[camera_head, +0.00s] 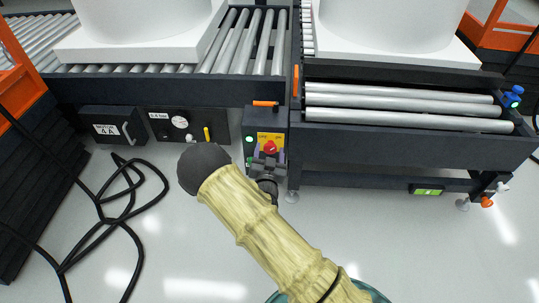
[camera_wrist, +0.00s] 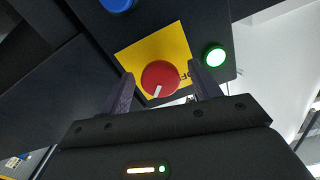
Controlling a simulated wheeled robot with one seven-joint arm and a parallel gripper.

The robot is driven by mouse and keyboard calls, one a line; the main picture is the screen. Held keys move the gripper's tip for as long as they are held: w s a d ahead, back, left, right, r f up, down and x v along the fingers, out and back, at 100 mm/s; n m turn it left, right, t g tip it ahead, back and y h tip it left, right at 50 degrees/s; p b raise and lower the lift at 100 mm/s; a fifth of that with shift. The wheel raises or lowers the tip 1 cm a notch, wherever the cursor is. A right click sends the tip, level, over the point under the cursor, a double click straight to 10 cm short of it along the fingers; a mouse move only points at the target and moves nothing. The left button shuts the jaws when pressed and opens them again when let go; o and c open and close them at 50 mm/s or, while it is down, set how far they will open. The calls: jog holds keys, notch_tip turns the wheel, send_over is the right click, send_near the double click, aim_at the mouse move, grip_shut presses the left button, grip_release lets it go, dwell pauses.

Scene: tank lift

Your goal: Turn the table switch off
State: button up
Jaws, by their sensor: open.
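The table switch is a round red knob (camera_head: 270,147) on a yellow plate (camera_head: 264,137), on the front of a dark control box between the two conveyors. In the wrist view the red knob (camera_wrist: 160,75) has a white mark pointing down and slightly left. Part of an "OFF" label shows on the yellow plate (camera_wrist: 136,60), right of the knob. My gripper (camera_head: 269,156) is open at the box. In the wrist view the fingers of my gripper (camera_wrist: 161,78) stand on either side of the knob; I cannot tell whether they touch it.
A lit green lamp (camera_wrist: 214,57) and a blue button (camera_wrist: 118,4) sit near the knob. A motor box (camera_head: 112,128) and a panel with a dial (camera_head: 180,122) are to the left. Black cables (camera_head: 100,212) lie on the floor. White tanks stand on the roller conveyors (camera_head: 400,108).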

jog(key=shift+c, duration=0.4)
jog(key=c, duration=0.9)
